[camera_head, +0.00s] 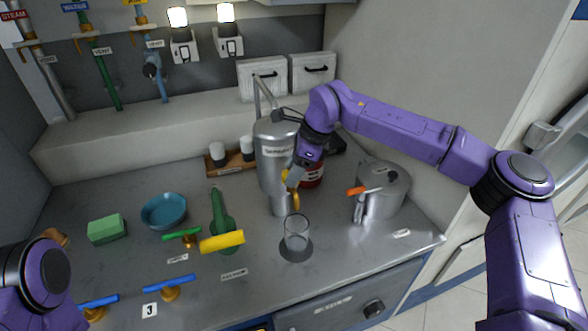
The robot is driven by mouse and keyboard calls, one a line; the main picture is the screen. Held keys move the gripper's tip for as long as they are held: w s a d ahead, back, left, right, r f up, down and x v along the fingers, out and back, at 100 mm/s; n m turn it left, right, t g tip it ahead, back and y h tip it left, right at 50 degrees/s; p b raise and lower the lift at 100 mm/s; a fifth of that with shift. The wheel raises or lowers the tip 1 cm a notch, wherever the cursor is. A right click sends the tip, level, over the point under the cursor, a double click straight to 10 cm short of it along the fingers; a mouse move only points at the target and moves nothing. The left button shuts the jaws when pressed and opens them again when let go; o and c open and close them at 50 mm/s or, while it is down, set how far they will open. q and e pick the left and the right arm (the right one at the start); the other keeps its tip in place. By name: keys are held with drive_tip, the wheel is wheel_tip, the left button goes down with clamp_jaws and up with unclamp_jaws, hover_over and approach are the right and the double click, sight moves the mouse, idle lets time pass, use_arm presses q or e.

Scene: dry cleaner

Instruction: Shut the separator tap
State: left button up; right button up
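The separator (270,150) is a tall grey metal cylinder with a label, standing at the middle back of the counter. Its brass tap (295,199) points down on its front right side. A clear glass (296,228) stands below the spout on a dark round patch. My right gripper (291,178) is at the tap, beside the separator's lower right side. It covers the tap's upper part and handle, and its fingers are too small and overlapped to show whether they grip. My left arm shows only at the lower left, with its gripper out of view.
A grey pot (385,190) with an orange-handled tap stands to the right. A yellow-handled valve (222,241), a green bottle (222,208), a blue bowl (164,211) and a green block (106,229) lie to the left. Blue-handled valves (169,284) line the front.

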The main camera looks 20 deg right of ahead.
drive_tip(key=m+t+b, duration=0.1)
drive_tip(key=m+b, duration=0.2)
drive_tip(key=shift+s+f+h, duration=0.1)
drive_tip(key=shift+f+h, duration=0.05)
drive_tip(key=shift+h, duration=0.25)
drive_tip(key=m+t+h+b, duration=0.1)
drive_tip(key=m+b, duration=0.2)
drive_tip(key=m, duration=0.1)
drive_tip(key=shift+a+m+b, duration=0.15)
drive_tip(key=shift+m+b, duration=0.15)
drive_tip(key=m+h+b, duration=0.1)
drive_tip(key=m, duration=0.1)
drive_tip(key=m+t+h+b, duration=0.1)
drive_tip(key=m, duration=0.2)
drive_tip(key=shift+s+a+b, duration=0.1)
drive_tip(key=shift+a+b, duration=0.05)
drive_tip(key=shift+b, duration=0.25)
drive_tip(key=m, duration=0.1)
drive_tip(key=m+h+b, duration=0.1)
drive_tip(key=m, duration=0.1)
drive_tip(key=m+h, duration=0.1)
drive_tip(key=m, duration=0.1)
drive_tip(key=shift+a+r, duration=0.1)
drive_tip(key=shift+r, duration=0.15)
drive_tip(key=shift+m, duration=0.3)
drive_tip(key=o, duration=1)
drive_tip(key=shift+o, duration=0.2)
